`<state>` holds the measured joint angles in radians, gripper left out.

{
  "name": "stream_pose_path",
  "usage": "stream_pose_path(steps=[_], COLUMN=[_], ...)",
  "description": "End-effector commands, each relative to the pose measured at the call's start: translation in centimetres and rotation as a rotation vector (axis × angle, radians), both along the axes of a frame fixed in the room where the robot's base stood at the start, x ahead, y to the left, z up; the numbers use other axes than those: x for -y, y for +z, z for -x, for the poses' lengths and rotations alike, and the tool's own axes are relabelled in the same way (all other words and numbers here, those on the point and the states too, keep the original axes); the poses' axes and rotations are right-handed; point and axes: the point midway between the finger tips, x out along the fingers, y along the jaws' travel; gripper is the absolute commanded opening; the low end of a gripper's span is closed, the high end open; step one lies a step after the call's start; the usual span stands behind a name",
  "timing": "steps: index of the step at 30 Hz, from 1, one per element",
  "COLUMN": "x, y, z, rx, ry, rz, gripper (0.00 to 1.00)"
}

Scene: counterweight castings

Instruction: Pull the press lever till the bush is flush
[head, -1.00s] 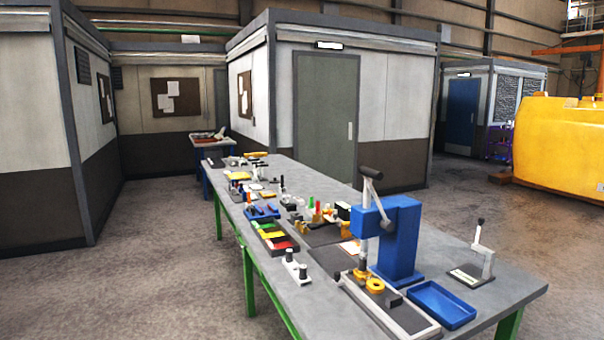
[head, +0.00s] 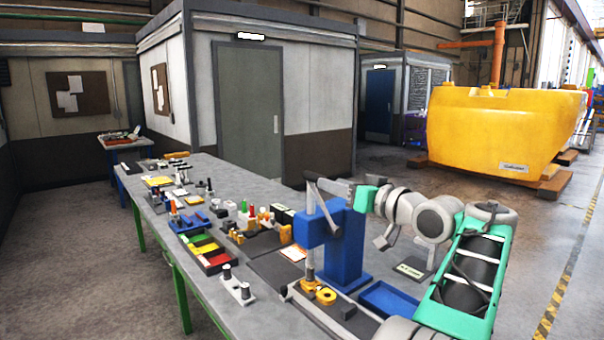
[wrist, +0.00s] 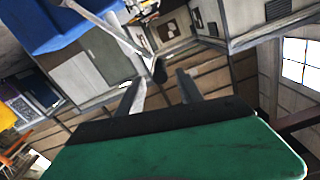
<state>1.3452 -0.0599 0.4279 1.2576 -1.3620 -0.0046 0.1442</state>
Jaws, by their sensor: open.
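The blue arbor press (head: 343,245) stands on the bench. Its pale lever (head: 325,209) rises from the pivot towards the upper left, with a dark grip at its top end. My gripper (head: 328,186) is at that top end. In the wrist view my gripper (wrist: 158,84) is open, and the lever's dark grip (wrist: 159,70) shows between the fingertips or just beyond them; I cannot tell if it touches. The ram comes down over a brass-coloured bush (head: 308,285) at the press foot. How deep the bush sits is too small to tell.
A yellow ring (head: 326,296) lies beside the bush. A blue tray (head: 388,300) is right of the press, partly behind my arm. Bins (head: 208,253) and small parts fill the bench to the left.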

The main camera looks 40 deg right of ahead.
Motion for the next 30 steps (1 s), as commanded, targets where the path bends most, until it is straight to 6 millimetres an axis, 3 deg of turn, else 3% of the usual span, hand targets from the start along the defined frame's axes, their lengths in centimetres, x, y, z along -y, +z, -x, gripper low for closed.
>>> stream_pose_path(steps=[5, 18, 27, 30], x=[0.0, -0.9, -0.7, -0.7], y=[0.3, 0.4, 0.3, 0.2], z=[-0.1, -7.6, -8.0, -7.9], rx=[0.008, 0.008, 0.007, 0.007], ry=[0.005, 0.018, 0.012, 0.012], rz=[0.0, 0.001, 0.002, 0.002], gripper=[0.43, 0.43, 0.43, 0.35])
